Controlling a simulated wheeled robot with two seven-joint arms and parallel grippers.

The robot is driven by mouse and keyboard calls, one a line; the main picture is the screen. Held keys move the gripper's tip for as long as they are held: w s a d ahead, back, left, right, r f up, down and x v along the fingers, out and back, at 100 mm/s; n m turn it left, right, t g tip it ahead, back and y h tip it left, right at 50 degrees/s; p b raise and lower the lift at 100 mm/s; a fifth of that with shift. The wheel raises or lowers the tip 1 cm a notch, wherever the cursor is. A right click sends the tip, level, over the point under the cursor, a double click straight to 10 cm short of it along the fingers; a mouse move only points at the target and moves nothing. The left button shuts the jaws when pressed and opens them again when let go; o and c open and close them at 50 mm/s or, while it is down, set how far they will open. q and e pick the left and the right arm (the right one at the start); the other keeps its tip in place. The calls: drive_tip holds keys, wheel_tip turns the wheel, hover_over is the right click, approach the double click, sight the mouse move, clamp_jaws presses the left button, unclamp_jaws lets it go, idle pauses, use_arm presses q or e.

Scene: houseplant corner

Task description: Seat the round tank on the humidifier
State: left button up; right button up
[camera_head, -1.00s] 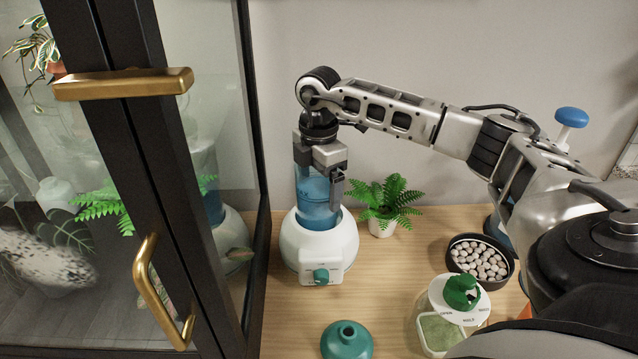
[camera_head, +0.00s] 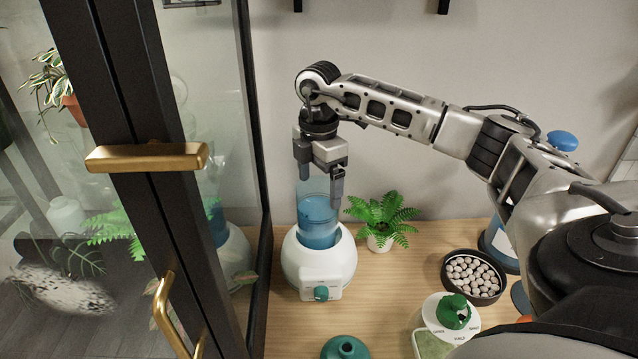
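The round tank (camera_head: 317,225) is a clear cylinder with blue water. It stands upright in the round opening of the white humidifier base (camera_head: 318,266), which has a green dial on its front. Whether the tank is fully down in the base is hidden by the base's rim. My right gripper (camera_head: 320,188) points down at the tank's top. Its two fingers are spread apart, with the fingertips around the tank's upper rim and nothing visibly clamped. My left gripper is not in view.
A potted fern (camera_head: 381,222) stands close to the right of the humidifier. A glass door with brass handles (camera_head: 147,157) stands close on the left.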

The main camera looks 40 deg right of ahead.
wheel_tip(320, 180, up, 5)
drive_tip(key=shift+f, duration=0.1)
idle(0.5)
idle(0.5)
